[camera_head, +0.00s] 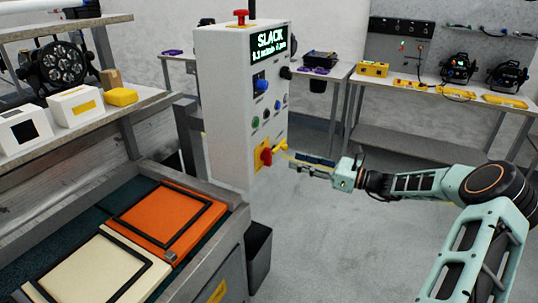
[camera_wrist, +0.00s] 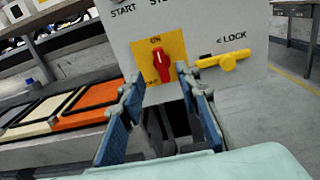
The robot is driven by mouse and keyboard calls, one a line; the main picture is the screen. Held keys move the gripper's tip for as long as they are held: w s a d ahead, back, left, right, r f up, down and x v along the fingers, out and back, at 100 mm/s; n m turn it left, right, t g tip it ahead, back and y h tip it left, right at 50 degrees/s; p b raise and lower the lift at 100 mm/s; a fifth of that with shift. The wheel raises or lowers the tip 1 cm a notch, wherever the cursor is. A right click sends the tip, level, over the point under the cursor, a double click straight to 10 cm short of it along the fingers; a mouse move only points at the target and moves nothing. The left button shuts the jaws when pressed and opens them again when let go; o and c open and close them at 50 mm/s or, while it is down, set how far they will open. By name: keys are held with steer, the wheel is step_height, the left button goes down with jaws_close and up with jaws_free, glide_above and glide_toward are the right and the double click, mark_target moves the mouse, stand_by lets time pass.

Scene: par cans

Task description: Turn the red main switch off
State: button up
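The red main switch (camera_wrist: 161,66) sits on a yellow plate (camera_wrist: 176,48) low on the front of the white control cabinet (camera_head: 225,110). In the wrist view its handle stands nearly upright, with its top towards the ON mark. It also shows in the head view (camera_head: 266,156). My gripper (camera_wrist: 158,80) is open, its two blue-padded fingers apart on either side of the switch in the picture. In the head view my gripper (camera_head: 292,160) is just right of the switch; I cannot tell whether it touches it. Nothing is held.
A yellow lever (camera_wrist: 222,60) marked LOCK sticks out right of the switch, close to my right finger. A display reading SLACK (camera_head: 271,40) and several buttons are higher on the cabinet. A conveyor bed with an orange panel (camera_head: 160,215) stands left. The floor (camera_head: 330,230) is clear.

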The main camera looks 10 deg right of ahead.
mark_target(271, 153)
steer(key=x, duration=1)
jaws_close()
